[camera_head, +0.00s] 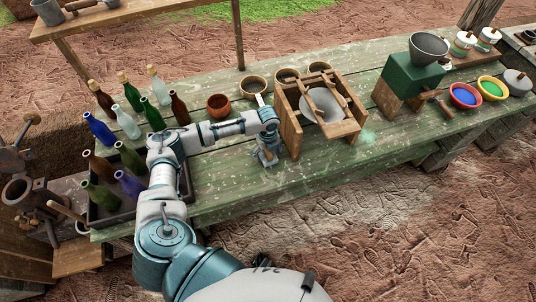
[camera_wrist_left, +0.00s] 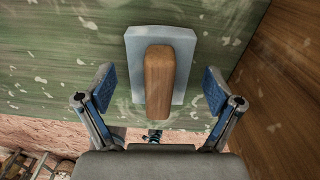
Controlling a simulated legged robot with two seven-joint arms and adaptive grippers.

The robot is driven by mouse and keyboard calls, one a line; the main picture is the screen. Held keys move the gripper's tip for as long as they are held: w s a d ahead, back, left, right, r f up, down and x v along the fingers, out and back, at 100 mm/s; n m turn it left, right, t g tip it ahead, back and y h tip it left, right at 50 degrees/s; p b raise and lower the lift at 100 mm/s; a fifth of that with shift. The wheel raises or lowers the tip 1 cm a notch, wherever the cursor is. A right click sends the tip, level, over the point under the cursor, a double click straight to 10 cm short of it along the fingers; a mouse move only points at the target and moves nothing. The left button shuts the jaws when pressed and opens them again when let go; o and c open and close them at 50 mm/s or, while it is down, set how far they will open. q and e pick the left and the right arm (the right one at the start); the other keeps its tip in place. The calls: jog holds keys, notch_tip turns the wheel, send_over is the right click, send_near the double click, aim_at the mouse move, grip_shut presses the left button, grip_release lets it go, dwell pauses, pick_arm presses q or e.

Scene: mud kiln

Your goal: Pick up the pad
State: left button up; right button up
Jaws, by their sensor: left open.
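The pad (camera_wrist_left: 160,65) lies on the green worn tabletop in the left wrist view. It is a pale blue-grey slab with a brown wooden handle along its middle. My left gripper (camera_wrist_left: 159,90) is open, with one blue-padded finger on each side of the pad and clear gaps to both. The handle runs lengthwise between the fingers. In the head view my left gripper (camera_head: 268,157) points down at the table just left of the wooden frame; I cannot make out the pad there. My right gripper is not in view.
Brown pots (camera_head: 219,105) stand behind. The green table's (camera_head: 240,195) front edge is near.

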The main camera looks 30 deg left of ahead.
pick_arm(q)
jog(key=shift+a+f, duration=0.1)
jog(key=shift+a, duration=0.05)
jog(key=shift+c, duration=0.9)
jog(key=c, duration=0.8)
jog(key=shift+c, duration=1.3)
jog(key=shift+d, duration=0.2)
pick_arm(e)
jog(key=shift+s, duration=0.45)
pick_arm(q)
jog(key=shift+r, duration=0.2)
